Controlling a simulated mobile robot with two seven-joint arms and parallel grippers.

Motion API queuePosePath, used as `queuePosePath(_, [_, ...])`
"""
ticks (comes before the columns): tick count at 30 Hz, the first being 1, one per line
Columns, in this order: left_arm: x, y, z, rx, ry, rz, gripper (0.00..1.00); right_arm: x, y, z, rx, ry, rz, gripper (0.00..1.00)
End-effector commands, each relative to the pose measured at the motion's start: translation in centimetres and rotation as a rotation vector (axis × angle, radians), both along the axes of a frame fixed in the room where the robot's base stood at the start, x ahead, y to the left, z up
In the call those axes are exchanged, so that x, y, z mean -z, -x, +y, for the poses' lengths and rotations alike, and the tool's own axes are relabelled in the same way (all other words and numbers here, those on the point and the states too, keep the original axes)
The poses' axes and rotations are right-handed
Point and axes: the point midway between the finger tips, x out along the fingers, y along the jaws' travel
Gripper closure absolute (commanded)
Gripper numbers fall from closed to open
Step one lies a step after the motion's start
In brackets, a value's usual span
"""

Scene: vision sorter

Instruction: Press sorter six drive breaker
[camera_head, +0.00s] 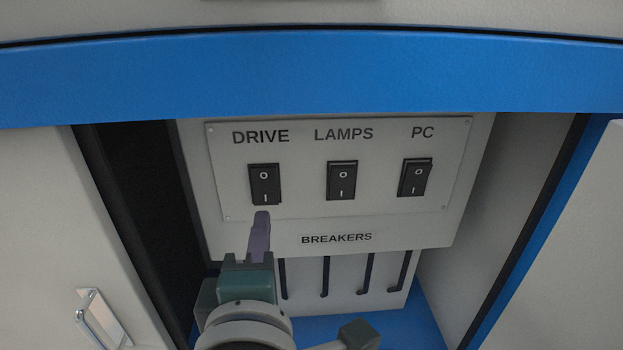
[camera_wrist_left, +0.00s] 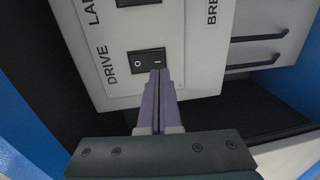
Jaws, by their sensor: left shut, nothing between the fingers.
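The breaker panel (camera_head: 300,212) faces me inside an open cabinet, with three black rocker switches labelled DRIVE, LAMPS and PC. The DRIVE breaker (camera_head: 265,184) is the left one, marked O above and I below. It also shows in the left wrist view (camera_wrist_left: 146,61). My left gripper (camera_head: 262,215) is shut and empty, with its purple fingertips at the lower edge of the DRIVE breaker, by its I end. In the left wrist view the fingertips (camera_wrist_left: 159,72) overlap that end; I cannot tell if they touch it. My right gripper is not in view.
The LAMPS breaker (camera_head: 341,181) and PC breaker (camera_head: 415,178) sit to the right on the same panel. A blue beam (camera_head: 320,75) crosses above. A door with a metal handle (camera_head: 98,318) stands at left. Dark slots lie below the panel.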

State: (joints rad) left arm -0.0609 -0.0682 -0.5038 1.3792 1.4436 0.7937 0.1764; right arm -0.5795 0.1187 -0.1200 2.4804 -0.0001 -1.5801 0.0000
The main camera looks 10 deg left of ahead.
Motion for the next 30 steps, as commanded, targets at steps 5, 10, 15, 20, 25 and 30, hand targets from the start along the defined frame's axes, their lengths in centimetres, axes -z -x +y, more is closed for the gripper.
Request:
queuePosePath(5, [0.5, -2.6, 0.7, 0.001, -0.001, -0.003, 1.0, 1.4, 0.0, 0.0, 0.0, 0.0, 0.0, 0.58])
queuePosePath(10, [0.6, -3.7, 1.0, 0.001, 0.0, 0.0, 1.0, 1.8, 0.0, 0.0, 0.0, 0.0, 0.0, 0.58])
queuePosePath(15, [0.5, -3.9, 1.1, 0.001, 0.0, 0.0, 1.0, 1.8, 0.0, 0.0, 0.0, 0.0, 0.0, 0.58])
queuePosePath(20, [0.5, -3.9, 1.1, 0.001, 0.0, 0.0, 1.0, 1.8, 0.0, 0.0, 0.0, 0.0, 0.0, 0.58])
queuePosePath(25, [0.7, -4.3, 1.2, 0.0, -0.001, 0.0, 1.0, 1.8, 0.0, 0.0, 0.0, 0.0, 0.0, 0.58])
queuePosePath(30, [0.6, -4.2, 1.2, 0.0, -0.001, -0.001, 1.0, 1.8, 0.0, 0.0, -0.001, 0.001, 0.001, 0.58])
